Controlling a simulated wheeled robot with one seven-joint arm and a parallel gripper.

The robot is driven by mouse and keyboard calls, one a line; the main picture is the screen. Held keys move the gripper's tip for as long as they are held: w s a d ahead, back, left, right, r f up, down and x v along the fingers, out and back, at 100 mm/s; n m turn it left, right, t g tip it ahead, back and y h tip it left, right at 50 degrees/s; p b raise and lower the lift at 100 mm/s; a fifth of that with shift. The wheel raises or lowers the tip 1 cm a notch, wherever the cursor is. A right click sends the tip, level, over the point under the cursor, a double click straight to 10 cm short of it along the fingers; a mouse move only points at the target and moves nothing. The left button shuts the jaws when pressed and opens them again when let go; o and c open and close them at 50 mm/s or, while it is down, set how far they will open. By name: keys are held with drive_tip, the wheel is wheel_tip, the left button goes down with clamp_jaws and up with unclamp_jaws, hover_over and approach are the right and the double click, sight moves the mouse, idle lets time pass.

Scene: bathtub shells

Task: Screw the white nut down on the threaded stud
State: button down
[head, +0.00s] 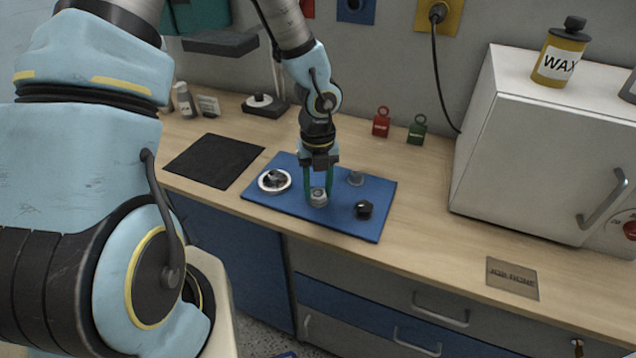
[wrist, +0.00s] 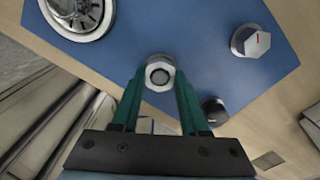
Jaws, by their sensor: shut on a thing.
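The white nut (wrist: 160,63) is a pale hexagonal ring, seen from above in the wrist view. The rounded end of the threaded stud (wrist: 160,77) shows inside its dark opening, so the nut is around the stud. My gripper (wrist: 160,75) has its two green fingers shut on opposite sides of the nut. In the head view my gripper (head: 318,191) points down over the blue board (head: 335,222), with the nut (head: 318,194) low between the fingertips. The stud's lower part and thread are hidden, so the gap under the nut cannot be told.
A black mat (head: 214,160) lies left. Red (head: 381,122) and green (head: 417,130) padlocks stand behind. A white cabinet (head: 545,150) stands right.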

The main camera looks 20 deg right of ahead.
drive_tip(key=shift+m, duration=0.9)
drive_tip(key=shift+c, duration=1.7)
unclamp_jaws()
drive_tip(key=shift+c, duration=0.8)
